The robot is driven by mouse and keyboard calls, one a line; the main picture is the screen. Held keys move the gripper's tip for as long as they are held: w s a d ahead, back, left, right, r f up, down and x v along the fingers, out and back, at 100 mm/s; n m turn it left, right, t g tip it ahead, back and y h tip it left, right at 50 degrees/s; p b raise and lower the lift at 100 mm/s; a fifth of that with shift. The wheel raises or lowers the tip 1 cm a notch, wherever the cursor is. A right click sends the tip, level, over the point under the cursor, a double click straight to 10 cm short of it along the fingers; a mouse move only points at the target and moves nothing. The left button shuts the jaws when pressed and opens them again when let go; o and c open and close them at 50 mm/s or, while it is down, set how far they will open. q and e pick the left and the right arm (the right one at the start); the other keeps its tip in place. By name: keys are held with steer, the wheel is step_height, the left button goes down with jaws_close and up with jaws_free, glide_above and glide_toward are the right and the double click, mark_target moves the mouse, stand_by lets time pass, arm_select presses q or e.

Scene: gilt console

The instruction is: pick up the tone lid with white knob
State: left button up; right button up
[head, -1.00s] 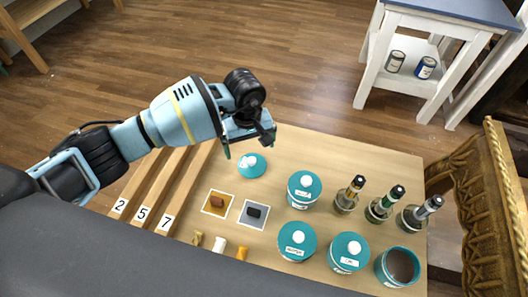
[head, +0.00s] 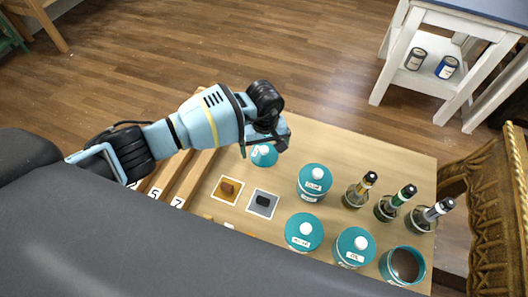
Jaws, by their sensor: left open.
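A loose teal lid with a white knob (head: 266,157) lies on the wooden table top, and its upper part is hidden behind my left gripper. My left gripper (head: 263,147) is open and empty, with its fingers at the lid's far side in the head view. I cannot tell how high above the lid the fingers are, or whether they touch it. An uncovered teal canister (head: 387,265) with dark brown contents stands at the table's near right. My right gripper does not show.
Lidded teal canisters with white knobs stand right of the loose lid (head: 312,188), (head: 303,241), (head: 353,250). Several bottles (head: 386,208) stand at the right. Two small tiles (head: 227,189), (head: 262,203) lie nearer. Numbered wooden slots lie left, and a gilt carved piece (head: 490,200) is at the right.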

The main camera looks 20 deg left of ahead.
arm_select(q)
steer(key=shift+f, duration=0.75)
steer(key=shift+c, duration=0.3)
steer(key=c, duration=1)
